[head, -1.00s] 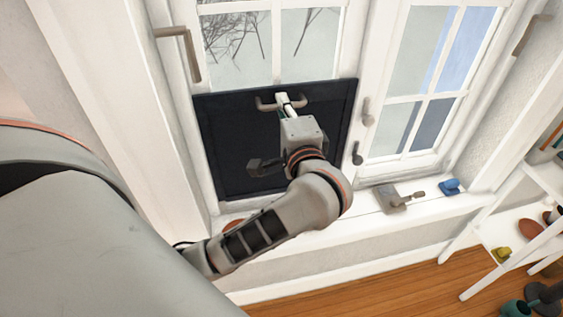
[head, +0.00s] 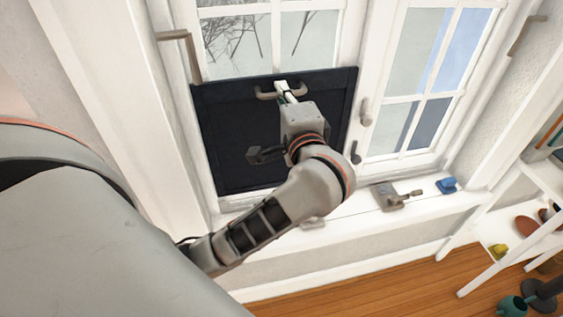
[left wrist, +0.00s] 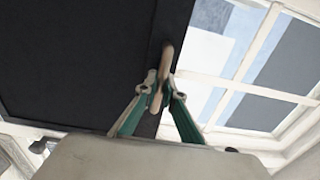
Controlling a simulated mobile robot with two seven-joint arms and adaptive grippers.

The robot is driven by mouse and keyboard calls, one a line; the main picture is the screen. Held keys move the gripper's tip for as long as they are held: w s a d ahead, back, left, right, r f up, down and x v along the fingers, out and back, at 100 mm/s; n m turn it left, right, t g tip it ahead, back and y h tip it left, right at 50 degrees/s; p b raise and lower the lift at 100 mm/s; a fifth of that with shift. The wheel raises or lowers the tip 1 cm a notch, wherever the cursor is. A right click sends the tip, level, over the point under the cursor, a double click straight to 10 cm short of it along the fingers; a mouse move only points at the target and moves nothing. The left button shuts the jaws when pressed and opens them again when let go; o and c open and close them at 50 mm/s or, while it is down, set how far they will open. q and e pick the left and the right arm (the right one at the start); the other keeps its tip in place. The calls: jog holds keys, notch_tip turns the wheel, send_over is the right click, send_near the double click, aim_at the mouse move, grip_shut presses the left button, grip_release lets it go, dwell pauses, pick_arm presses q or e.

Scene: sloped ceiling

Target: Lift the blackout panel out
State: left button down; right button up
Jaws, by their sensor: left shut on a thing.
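The blackout panel (head: 230,145) is a dark, nearly black rectangle with a raised border, standing in the lower part of the left window. A tan bow handle (head: 264,95) sits near its top edge. My left gripper (head: 285,91) is shut on this handle, its pale fingers around the middle of the bar. In the left wrist view the green-sided fingers (left wrist: 159,92) close on the handle (left wrist: 165,65), with the dark panel (left wrist: 75,65) behind. My arm hides part of the panel's lower right. My right gripper is not in view.
A grey metal piece (head: 389,195) and a blue item (head: 447,185) lie on the white sill (head: 350,215). Window handles stick out at the left (head: 188,52) and between the windows (head: 366,112). White shelves (head: 505,235) stand at the right.

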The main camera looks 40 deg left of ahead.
pick_arm(q)
jog(key=r+v, duration=0.2)
jog(key=v, duration=1)
jog(key=shift+b, duration=0.35)
dwell(0.8)
jog(key=shift+s, duration=0.1)
